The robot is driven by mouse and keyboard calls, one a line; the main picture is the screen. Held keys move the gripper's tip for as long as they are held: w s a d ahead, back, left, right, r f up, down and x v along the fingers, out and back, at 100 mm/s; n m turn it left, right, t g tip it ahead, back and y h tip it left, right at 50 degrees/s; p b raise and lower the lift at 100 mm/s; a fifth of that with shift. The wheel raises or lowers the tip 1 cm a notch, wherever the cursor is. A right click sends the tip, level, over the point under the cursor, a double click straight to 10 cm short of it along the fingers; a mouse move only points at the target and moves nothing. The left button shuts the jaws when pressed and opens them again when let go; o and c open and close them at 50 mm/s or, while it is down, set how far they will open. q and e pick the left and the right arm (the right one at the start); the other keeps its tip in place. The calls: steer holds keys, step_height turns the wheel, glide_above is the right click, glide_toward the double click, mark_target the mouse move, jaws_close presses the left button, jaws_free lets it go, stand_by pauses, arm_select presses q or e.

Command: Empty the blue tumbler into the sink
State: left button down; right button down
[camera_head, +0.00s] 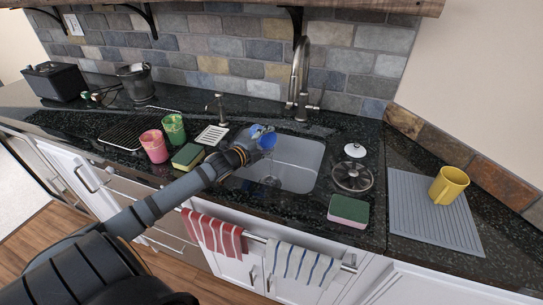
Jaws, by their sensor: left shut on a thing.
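The blue tumbler (266,141) is held by my left gripper (252,147) over the left part of the sink. The gripper is shut on it, and the tumbler looks tilted, though its exact angle and contents are hard to tell. The sink (304,152) is a light rectangular basin set in the dark counter. A bluish patch (270,181) shows low in the basin under the gripper; I cannot tell what it is. My left arm crosses from the lower left and hides the sink's left front edge. My right gripper is not in view.
The faucet (298,80) stands behind the sink. A pink cup (154,147), a green cup (174,128) and a sponge (187,156) are to the left. A round dark strainer (352,176), another sponge (348,211) and a yellow mug (448,186) on a grey mat (410,215) are to the right.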

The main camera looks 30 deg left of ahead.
arm_select(q)
steer(key=shift+r, duration=0.1)
steer(key=shift+d+m+t+p, duration=0.2)
steer(key=shift+m+t+p, duration=0.15)
steer(key=shift+m, duration=0.45)
stand_by(0.4)
steer(key=shift+r+p, duration=0.3)
steer(key=shift+p, duration=0.15)
